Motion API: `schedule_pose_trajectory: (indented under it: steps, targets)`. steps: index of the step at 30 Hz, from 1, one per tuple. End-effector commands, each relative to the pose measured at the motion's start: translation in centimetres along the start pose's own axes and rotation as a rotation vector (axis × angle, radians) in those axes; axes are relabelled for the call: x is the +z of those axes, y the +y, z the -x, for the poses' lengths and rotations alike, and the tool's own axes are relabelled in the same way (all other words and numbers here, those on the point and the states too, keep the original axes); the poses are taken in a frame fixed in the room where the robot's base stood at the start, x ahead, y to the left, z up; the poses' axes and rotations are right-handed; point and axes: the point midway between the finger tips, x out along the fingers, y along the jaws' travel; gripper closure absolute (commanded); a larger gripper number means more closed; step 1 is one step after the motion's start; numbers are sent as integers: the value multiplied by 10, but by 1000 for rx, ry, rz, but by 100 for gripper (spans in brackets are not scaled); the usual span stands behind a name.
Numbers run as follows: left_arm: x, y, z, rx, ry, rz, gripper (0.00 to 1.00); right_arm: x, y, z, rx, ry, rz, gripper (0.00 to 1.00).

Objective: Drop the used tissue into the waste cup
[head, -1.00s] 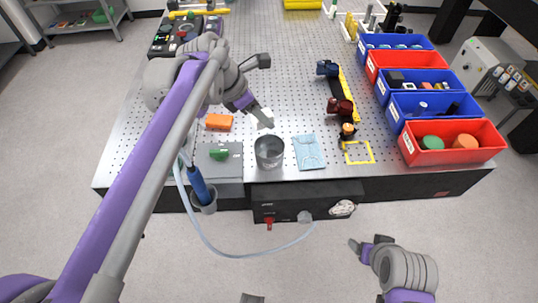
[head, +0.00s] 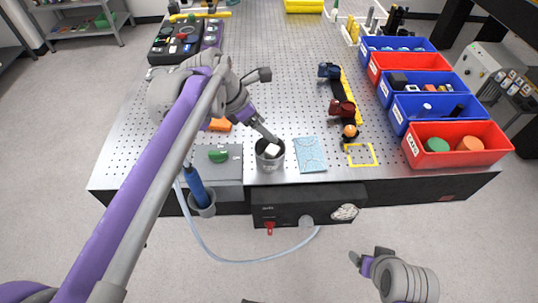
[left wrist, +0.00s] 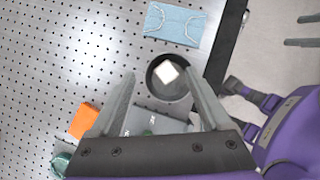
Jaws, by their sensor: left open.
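The waste cup (head: 270,162) is a dark grey round cup near the front edge of the perforated table. The used tissue (head: 271,150) is a small white piece showing within the cup's mouth; how deep it lies I cannot tell. In the left wrist view the tissue (left wrist: 167,72) shows pale inside the dark round cup (left wrist: 154,88). My left gripper (head: 270,138) is open just above the cup, its fingers (left wrist: 160,76) spread apart with the tissue seen between them. My right gripper (head: 366,256) is off the front of the table, empty, its fingers apart.
A blue-handled tool (head: 195,186) hangs at the front edge. Red and blue bins (head: 458,146) line the right side.

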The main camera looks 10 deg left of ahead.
Motion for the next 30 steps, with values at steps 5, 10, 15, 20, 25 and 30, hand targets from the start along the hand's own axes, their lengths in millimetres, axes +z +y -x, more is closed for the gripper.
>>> schedule_pose_trajectory:
  steps: [5,10,15,20,25,30]
  targets:
    - [0,0,4,1,0,1,19,0,0,0,0,0,0,24]
    - [0,0,28,2,0,2,19,-1,0,2,0,1,0,24]
    - [0,1,64,2,0,3,19,-3,0,4,0,2,0,24]
    - [0,1,91,2,0,2,19,-4,0,5,0,3,0,24]
    - [0,0,106,1,0,1,19,-5,0,6,0,3,0,24]
    - [0,0,109,0,0,0,19,-5,0,6,0,3,0,24]
